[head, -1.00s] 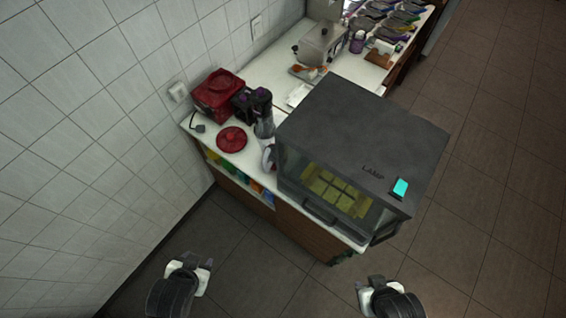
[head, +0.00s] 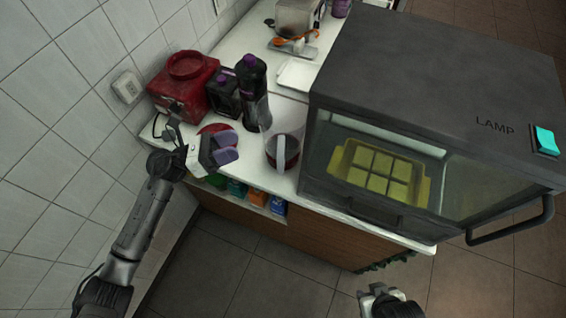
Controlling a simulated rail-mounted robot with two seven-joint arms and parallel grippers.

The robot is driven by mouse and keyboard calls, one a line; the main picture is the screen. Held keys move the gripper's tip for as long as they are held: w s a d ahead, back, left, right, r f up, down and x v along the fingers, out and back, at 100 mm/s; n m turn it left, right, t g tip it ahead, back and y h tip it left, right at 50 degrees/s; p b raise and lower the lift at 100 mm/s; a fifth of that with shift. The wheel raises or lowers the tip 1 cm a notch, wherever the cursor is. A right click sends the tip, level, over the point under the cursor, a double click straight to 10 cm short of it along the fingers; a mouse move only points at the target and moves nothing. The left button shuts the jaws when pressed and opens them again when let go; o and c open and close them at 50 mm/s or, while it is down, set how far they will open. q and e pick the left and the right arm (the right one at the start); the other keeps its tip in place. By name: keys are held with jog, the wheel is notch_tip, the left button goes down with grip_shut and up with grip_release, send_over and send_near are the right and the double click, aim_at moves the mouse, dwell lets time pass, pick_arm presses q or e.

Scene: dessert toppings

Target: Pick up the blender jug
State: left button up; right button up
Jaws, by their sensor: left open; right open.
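The blender jug (head: 293,146), see-through with a pale handle and red at its lower part, stands on the white counter in the head view, left of the lamp cabinet. My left gripper (head: 232,149) is open and empty, to the left of the jug and apart from it. It is over the counter's front left part and partly covers a round red lid (head: 212,129). My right gripper (head: 381,289) is open and low at the bottom of the view, in front of the counter and away from the jug.
A red blender base (head: 183,88), a dark box (head: 222,94) and a dark bottle with a purple cap (head: 254,98) stand behind the jug and to its left. The big lamp cabinet (head: 430,75) is close on its right. A white tray (head: 298,74) lies further back.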

aim_at(281, 161)
pick_arm(q)
notch_tip(281, 161, down, 5)
jog(key=a+m+g+y+b, duration=0.2)
jog(key=m+g+b, duration=0.1)
jog(key=m+g, duration=0.25)
jog(key=shift+m, duration=0.25)
jog(key=d, duration=0.4)
jog(key=d+p, duration=0.1)
jog(key=d, duration=0.4)
jog(key=d+f+p, duration=0.1)
jog(key=d, duration=0.4)
jog(key=shift+s, duration=0.35)
pick_arm(e)
jog(key=shift+a+f, duration=0.2)
jog(key=shift+f, duration=1.05)
pick_arm(q)
grip_shut()
pick_arm(e)
jog(key=shift+a, duration=0.1)
jog(key=shift+w, duration=0.1)
